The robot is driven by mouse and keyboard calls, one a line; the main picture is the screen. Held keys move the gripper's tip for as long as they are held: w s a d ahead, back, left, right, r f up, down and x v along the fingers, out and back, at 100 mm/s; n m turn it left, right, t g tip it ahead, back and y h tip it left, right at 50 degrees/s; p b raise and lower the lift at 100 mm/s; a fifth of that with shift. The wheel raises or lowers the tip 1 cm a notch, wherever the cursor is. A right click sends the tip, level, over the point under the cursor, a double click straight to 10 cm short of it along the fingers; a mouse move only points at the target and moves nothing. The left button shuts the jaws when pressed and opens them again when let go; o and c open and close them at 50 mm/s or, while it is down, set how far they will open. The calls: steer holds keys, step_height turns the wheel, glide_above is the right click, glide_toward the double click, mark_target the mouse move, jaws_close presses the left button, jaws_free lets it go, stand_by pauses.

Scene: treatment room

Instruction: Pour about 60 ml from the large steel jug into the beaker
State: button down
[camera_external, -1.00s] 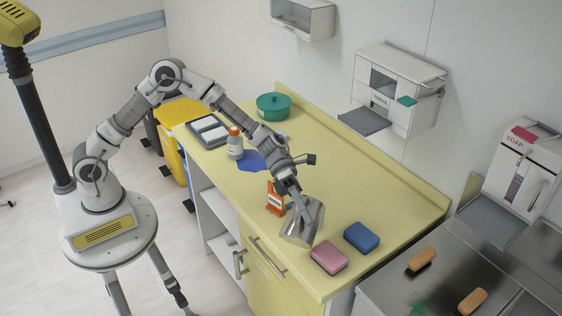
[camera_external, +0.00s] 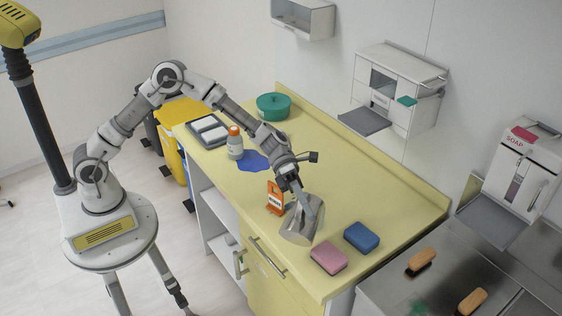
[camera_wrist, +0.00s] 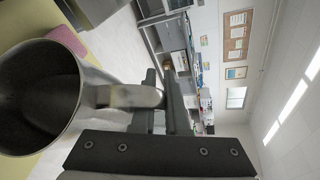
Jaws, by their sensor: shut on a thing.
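The large steel jug (camera_external: 298,226) is tilted above the front part of the yellow counter, near the pink sponge. My gripper (camera_external: 306,203) is shut on the jug's handle. In the wrist view the jug (camera_wrist: 38,95) fills the left side with its open mouth showing. Its handle (camera_wrist: 128,96) runs between my gripper's fingers (camera_wrist: 166,100). The jug's inside is dark, so I cannot tell the liquid level. I cannot make out the beaker in either view; the jug or arm may hide it.
An orange-and-white box (camera_external: 274,198) stands close to the jug's left. A pink sponge (camera_external: 328,257) and a blue sponge (camera_external: 361,237) lie to its right. A bottle with an orange cap (camera_external: 235,146), a blue cloth (camera_external: 254,161) and a green pot (camera_external: 273,106) are farther back.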

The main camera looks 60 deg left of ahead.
mark_target(312, 197)
steer(key=shift+w+r, duration=0.1)
steer(key=shift+r, duration=0.1)
steer(key=shift+w+a+r, duration=0.1)
steer(key=shift+w+r, duration=0.05)
steer(key=shift+r, duration=0.05)
steer(key=shift+p, duration=0.35)
steer(key=shift+w+a+r+n+h+p, duration=0.3)
steer(key=shift+w+p, duration=0.2)
steer(key=shift+p, duration=0.15)
steer(key=shift+w+a+r+n+h+p, duration=0.2)
steer(key=shift+w+a+n+p, duration=0.1)
steer(key=shift+w+p, duration=0.25)
stand_by(1.3)
steer(key=shift+s+r+g+p, duration=0.15)
steer(key=shift+g+p, duration=0.15)
steer(key=shift+p, duration=0.25)
stand_by(0.4)
